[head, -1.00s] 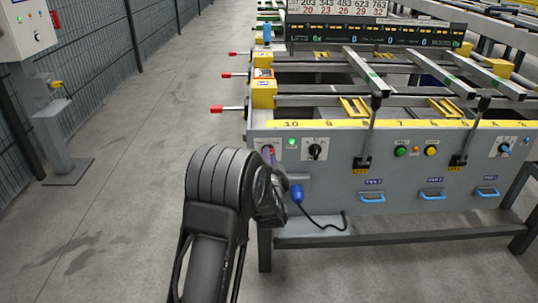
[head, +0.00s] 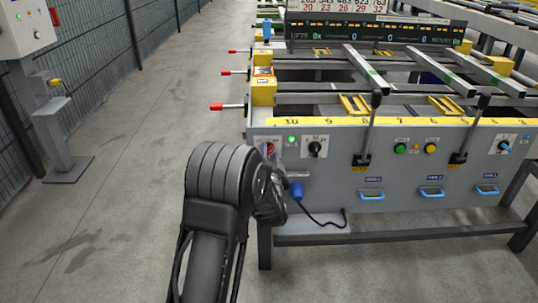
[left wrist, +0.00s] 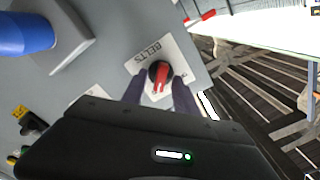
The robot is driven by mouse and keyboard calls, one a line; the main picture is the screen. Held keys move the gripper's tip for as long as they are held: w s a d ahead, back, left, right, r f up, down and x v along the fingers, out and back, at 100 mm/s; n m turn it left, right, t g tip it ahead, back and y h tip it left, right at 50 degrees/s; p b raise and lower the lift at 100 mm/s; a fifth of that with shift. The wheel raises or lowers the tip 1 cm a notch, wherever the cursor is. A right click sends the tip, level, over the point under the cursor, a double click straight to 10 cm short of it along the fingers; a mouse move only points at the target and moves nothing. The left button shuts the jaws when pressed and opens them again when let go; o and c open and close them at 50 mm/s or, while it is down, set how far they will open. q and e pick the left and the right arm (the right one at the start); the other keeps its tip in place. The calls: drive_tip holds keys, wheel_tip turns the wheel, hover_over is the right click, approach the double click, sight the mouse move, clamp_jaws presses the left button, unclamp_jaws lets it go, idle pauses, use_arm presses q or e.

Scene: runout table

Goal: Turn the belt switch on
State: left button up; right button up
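The belt switch (left wrist: 160,75) is a round black knob with a red handle on a white plate marked BELTS. In the left wrist view the red handle runs nearly up and down the picture, slightly tilted. My left gripper (left wrist: 159,88) is open, with one dark finger on each side of the knob. A gap shows between the fingers and the red handle; I cannot tell how deep the tips reach. In the head view my left gripper (head: 272,178) is at the panel's left end and partly hides the switch (head: 270,150). My right gripper is not in view.
A green lamp (head: 292,139) and a black selector knob (head: 315,146) sit right of the switch. A blue plug (head: 297,191) with a black cable is close below my gripper. Two upright levers (head: 369,130) stand farther right.

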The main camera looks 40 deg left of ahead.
use_arm(q)
drive_tip(key=p+v, duration=0.1)
drive_tip(key=v, duration=0.6)
drive_tip(key=shift+s+d, duration=0.15)
drive_tip(key=shift+s, duration=0.05)
